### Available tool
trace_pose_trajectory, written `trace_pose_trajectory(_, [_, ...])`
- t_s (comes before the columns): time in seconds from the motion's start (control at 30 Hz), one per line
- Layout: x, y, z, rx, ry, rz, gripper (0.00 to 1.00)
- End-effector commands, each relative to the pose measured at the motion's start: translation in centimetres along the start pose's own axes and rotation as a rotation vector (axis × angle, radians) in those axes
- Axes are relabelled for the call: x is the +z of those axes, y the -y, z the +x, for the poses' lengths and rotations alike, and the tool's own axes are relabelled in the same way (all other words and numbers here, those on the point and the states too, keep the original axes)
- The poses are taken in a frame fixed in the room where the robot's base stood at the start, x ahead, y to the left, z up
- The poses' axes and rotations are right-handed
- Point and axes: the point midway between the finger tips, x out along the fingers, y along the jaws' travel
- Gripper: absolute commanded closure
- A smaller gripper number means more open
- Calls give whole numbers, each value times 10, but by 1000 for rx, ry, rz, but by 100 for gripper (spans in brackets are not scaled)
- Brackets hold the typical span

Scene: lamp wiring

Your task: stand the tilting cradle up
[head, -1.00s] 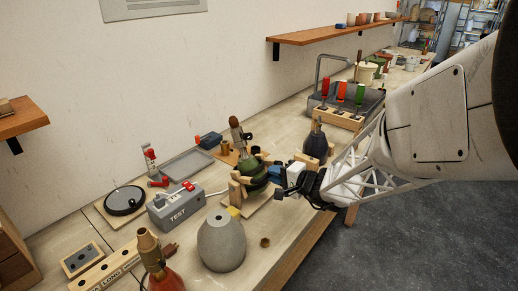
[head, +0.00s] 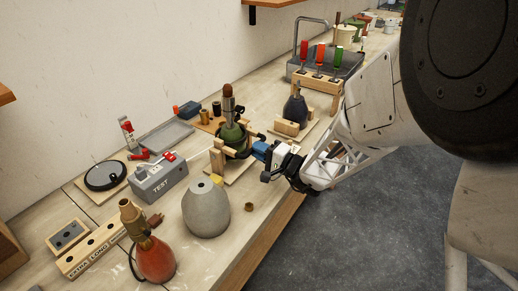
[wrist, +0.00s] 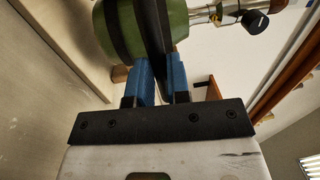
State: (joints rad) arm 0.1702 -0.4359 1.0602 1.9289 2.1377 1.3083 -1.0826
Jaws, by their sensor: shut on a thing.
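The green lamp (head: 232,136) sits in the wooden tilting cradle (head: 217,158), its metal neck and brown top pointing nearly straight up in the head view. My gripper (head: 257,151), with blue fingers, comes in from the right at the cradle's side. In the wrist view the fingers (wrist: 160,70) are shut on a dark flat bar (wrist: 153,25) that runs in front of the green lamp body (wrist: 178,30). The bar seems to belong to the cradle; its far end and how it joins the cradle are hidden.
A grey lamp base (head: 206,208) and a red lamp (head: 154,260) stand in front. A grey test box (head: 160,182) is to the left. A dark lamp (head: 295,110) with wooden blocks and a screwdriver rack (head: 317,88) stand behind. The table's front edge is close to my gripper.

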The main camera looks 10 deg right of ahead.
Motion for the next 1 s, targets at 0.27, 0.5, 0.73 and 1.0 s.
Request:
trace_pose_trajectory(0.27, [2,-8,-2,10,0,7,100])
trace_pose_trajectory(0.5, [2,-10,-2,13,0,9,77])
trace_pose_trajectory(0.73, [2,-7,-2,9,0,6,58])
trace_pose_trajectory(1.0, [1,-5,-2,6,-1,4,58])
